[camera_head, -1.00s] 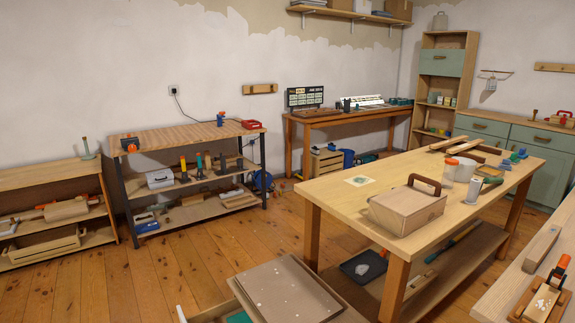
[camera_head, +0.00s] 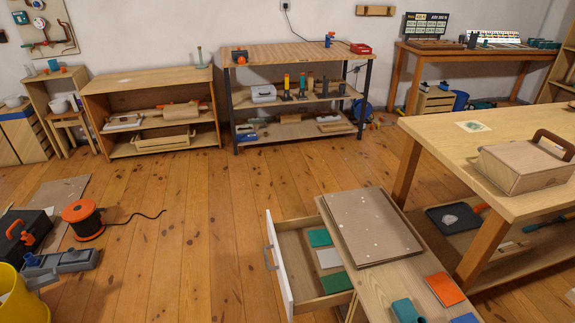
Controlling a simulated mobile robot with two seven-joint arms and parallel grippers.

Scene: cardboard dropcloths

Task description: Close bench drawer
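The bench drawer (camera_head: 279,265) stands pulled open at the bottom middle, out from the left side of a low wooden bench (camera_head: 398,284). Its white front faces left and carries a grey handle (camera_head: 269,257). Green and pale flat pieces (camera_head: 328,258) lie inside it. Cardboard sheets (camera_head: 370,226) lie on the bench top above the drawer. Neither of my grippers shows in the head view.
Bare plank floor (camera_head: 190,235) lies left of the drawer. An orange cable reel (camera_head: 83,219), a black toolbox (camera_head: 25,235) and a yellow bucket (camera_head: 20,298) stand at the far left. A wooden worktable (camera_head: 440,130) stands to the right. Shelves line the back wall.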

